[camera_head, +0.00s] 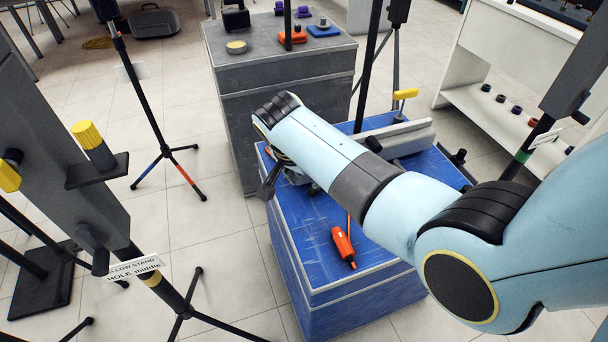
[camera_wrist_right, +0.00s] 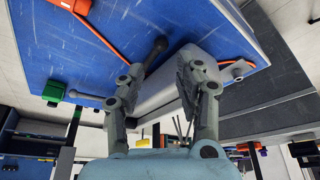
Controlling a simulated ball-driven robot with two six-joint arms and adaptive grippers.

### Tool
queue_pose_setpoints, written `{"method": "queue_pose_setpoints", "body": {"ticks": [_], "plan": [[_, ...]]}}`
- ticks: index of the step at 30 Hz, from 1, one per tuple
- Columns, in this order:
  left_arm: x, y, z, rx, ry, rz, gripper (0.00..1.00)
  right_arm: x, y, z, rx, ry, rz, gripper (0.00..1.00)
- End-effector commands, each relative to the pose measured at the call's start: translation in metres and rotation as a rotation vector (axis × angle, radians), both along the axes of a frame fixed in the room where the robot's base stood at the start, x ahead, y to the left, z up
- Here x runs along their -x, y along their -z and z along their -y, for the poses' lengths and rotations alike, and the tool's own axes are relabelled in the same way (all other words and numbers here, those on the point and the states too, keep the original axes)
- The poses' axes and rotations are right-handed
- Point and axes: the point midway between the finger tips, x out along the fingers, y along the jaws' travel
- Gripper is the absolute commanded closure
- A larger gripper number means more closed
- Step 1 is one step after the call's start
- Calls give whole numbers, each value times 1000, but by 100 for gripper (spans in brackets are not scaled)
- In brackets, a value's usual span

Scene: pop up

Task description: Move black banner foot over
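My right gripper (camera_wrist_right: 160,68) points at the top of the blue box (camera_wrist_right: 100,40), its two fingers apart. Dark legs with ball ends (camera_wrist_right: 158,45) show on both sides of one fingertip. They may be the black banner foot, but I cannot tell for sure, nor whether they touch the finger. A long grey bar (camera_wrist_right: 195,82) lies behind the fingers. In the head view my right arm covers much of the blue box (camera_head: 312,272) and most of the gripper; one dark finger (camera_head: 269,182) shows at the box's left edge. My left gripper is not in view.
An orange tool (camera_head: 344,246) lies near the blue box's front edge. A green piece (camera_wrist_right: 53,92) lies near another edge. A grey box (camera_head: 284,58) with small parts stands behind. Stands on tripod legs (camera_head: 164,152) rise at left; a white shelf (camera_head: 510,120) is at right.

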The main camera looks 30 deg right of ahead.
Motion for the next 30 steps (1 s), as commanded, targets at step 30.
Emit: {"method": "queue_pose_setpoints", "body": {"ticks": [30], "plan": [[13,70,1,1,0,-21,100,-15,74,25,3,14,6,76]]}}
